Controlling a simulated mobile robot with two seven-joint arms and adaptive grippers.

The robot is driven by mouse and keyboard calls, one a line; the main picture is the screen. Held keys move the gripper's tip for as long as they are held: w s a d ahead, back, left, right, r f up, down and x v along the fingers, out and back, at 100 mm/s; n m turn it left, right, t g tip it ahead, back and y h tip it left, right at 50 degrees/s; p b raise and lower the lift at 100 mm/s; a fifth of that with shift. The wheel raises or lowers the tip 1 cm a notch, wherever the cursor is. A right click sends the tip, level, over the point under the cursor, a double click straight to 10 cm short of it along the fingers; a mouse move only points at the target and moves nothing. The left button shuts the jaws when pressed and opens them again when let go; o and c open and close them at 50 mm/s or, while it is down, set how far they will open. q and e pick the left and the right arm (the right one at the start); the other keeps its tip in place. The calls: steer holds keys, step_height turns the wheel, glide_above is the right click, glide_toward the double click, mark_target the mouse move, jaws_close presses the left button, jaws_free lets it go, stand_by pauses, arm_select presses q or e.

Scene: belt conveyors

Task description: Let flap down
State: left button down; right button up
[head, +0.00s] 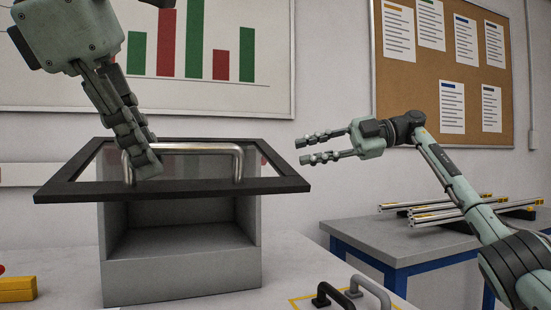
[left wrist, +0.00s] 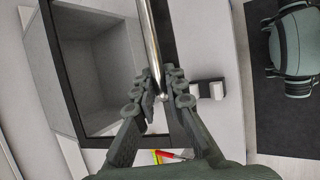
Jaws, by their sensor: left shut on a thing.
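The flap (head: 235,187), a dark-framed panel with a see-through middle, stands raised and nearly level over the opening of the grey box (head: 180,287). The silver bar handle (head: 205,147) is on the flap. My left gripper (head: 148,168) is shut on the handle near its left end in the head view. In the left wrist view, the handle (left wrist: 153,45) runs between my left gripper's fingers (left wrist: 163,92), with the flap's dark frame (left wrist: 62,75) alongside. My right gripper (head: 303,150) is open and empty, to the right of the flap and apart from it.
Dark and grey handles (head: 340,297) stand on the worktop right of the box. A yellow block (head: 17,289) lies at the far left. A blue-framed table (head: 385,245) with metal profiles (head: 440,212) is at the right. A corkboard (head: 420,80) hangs behind.

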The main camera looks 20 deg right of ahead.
steer(key=x, duration=0.7)
steer(key=shift+a, duration=0.35)
steer(key=shift+w+f, duration=0.1)
steer(key=shift+f, duration=0.05)
steer(key=shift+c, duration=0.3)
jaws_close()
